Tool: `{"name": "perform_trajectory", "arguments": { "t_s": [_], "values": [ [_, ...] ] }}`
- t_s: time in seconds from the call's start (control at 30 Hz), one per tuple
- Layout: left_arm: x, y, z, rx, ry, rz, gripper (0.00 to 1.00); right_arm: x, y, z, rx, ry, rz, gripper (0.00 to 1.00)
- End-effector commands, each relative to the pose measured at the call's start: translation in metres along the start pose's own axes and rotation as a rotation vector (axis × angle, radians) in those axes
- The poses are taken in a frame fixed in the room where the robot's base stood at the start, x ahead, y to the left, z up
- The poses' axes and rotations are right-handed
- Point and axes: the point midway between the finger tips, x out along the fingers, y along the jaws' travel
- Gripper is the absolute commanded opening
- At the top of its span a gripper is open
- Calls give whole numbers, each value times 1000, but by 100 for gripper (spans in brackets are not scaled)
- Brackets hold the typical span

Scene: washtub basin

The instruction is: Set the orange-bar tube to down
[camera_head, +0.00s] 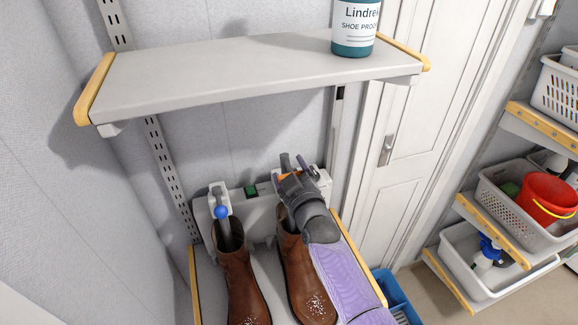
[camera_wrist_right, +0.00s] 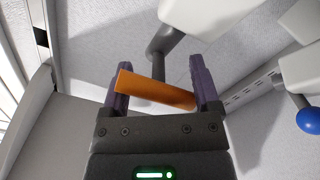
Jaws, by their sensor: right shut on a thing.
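The orange bar (camera_wrist_right: 150,90) lies between the fingers of my right gripper (camera_wrist_right: 158,82) in the right wrist view, with the fingers shut on it. A dark grey tube (camera_wrist_right: 163,45) shows just beyond the bar, under a pale housing. In the head view my right gripper (camera_head: 293,181) is above the right brown boot (camera_head: 306,279), and only a bit of orange shows. The gripper and wrist hide most of this tube. The blue-ball tube (camera_head: 226,234) points down into the left brown boot (camera_head: 243,279). My left gripper is out of view.
A grey shelf (camera_head: 230,75) with a shoe product bottle (camera_head: 355,28) is above the boots. The dryer body (camera_head: 262,220) is behind them. A blue crate (camera_head: 384,282) stands close right of the lower shelf. Shelves with baskets and a red bucket (camera_head: 548,199) are further right.

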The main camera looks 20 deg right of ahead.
Motion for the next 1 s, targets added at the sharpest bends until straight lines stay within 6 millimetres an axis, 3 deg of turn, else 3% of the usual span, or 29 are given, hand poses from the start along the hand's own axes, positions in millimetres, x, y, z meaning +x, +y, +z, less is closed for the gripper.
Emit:
{"name": "perform_trajectory", "arguments": {
  "t_s": [0.13,0.17,0.27,0.57,1.0],
  "values": [
    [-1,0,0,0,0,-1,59,0,0,-1,14,0,-1,0],
    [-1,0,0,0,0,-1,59,0,0,-1,15,0,-1,81],
    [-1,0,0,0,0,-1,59,0,0,-1,12,0,0,100],
    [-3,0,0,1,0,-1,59,-5,0,-1,7,0,0,100],
    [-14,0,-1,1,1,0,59,-88,0,0,8,-1,-1,100]
  ]
}}
